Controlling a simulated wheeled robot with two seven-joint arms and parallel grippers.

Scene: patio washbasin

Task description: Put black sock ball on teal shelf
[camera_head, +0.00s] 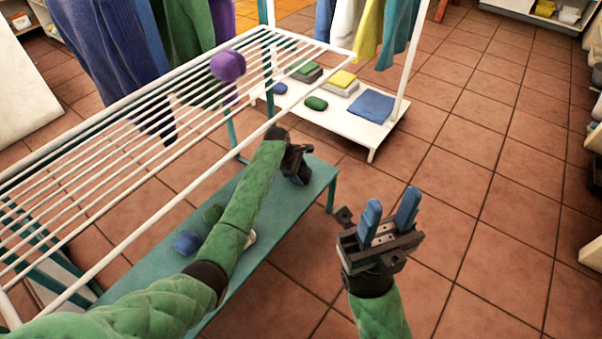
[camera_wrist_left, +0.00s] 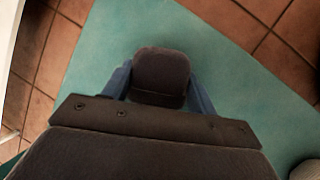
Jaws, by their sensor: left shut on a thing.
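In the left wrist view, the black sock ball (camera_wrist_left: 160,75) sits between the two blue fingers of my left gripper (camera_wrist_left: 160,88), which is shut on it. The teal shelf (camera_wrist_left: 100,62) lies below it there; whether the ball touches the shelf cannot be told. In the head view, my left gripper (camera_head: 297,165) is over the right part of the teal shelf (camera_head: 258,232), and its fingers and the ball are hidden. My right gripper (camera_head: 390,220) is open and empty, above the tiled floor to the right of the shelf.
A white low stand (camera_head: 340,125) holds folded cloths behind.

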